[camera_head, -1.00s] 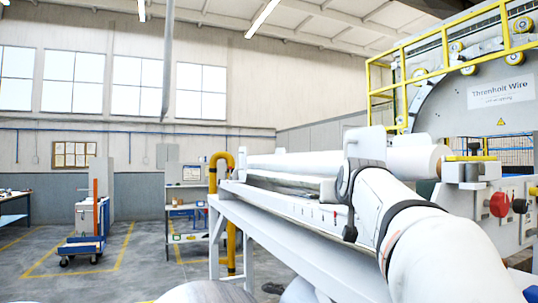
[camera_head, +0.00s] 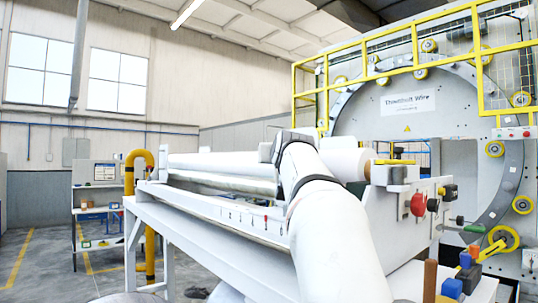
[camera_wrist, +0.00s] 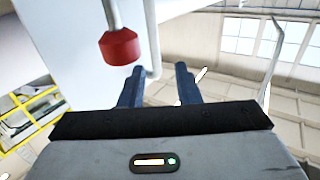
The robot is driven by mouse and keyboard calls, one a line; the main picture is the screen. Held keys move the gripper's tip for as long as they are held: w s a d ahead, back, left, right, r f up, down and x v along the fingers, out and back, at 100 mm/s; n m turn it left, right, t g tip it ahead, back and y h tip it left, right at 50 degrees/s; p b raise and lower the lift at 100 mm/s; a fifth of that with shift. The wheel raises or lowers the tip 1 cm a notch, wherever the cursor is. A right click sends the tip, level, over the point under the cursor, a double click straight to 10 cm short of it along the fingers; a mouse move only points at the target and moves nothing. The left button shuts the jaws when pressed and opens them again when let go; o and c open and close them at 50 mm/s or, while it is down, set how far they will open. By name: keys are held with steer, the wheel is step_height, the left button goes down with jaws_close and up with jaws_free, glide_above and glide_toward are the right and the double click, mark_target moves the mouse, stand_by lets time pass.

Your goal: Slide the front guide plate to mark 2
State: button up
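The long white bench carries a front rail with small numbered marks (camera_head: 242,217) and red ticks; the digits are too small to read surely. A pale plate (camera_head: 266,152), perhaps the front guide plate, shows only as an edge beside my arm, which hides the rest. In the wrist view a broad white panel (camera_wrist: 75,35), a red-capped rod (camera_wrist: 120,47) and a bent pale rod (camera_wrist: 151,45) are close ahead. My gripper (camera_wrist: 157,77) has its two dark fingers apart. The bent rod appears between them; contact cannot be told.
A white roll (camera_head: 345,163) lies along the bench top. Red and black knobs (camera_head: 419,204) sit on the right-hand panel. The large ring machine (camera_head: 400,100) with yellow railings stands behind. A yellow bent post (camera_head: 139,165) and a shelf (camera_head: 97,200) stand at the left.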

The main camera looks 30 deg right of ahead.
steer(key=p+x, duration=0.1)
steer(key=x, duration=0.2)
steer(key=p+x, duration=0.2)
steer(key=x, duration=0.2)
steer(key=shift+d+r, duration=0.1)
steer(key=shift+r, duration=0.15)
steer(key=shift+s+d, duration=0.1)
steer(key=shift+d, duration=0.1)
steer(key=shift+a+f, duration=0.1)
steer(key=shift+c, duration=0.2)
jaws_close()
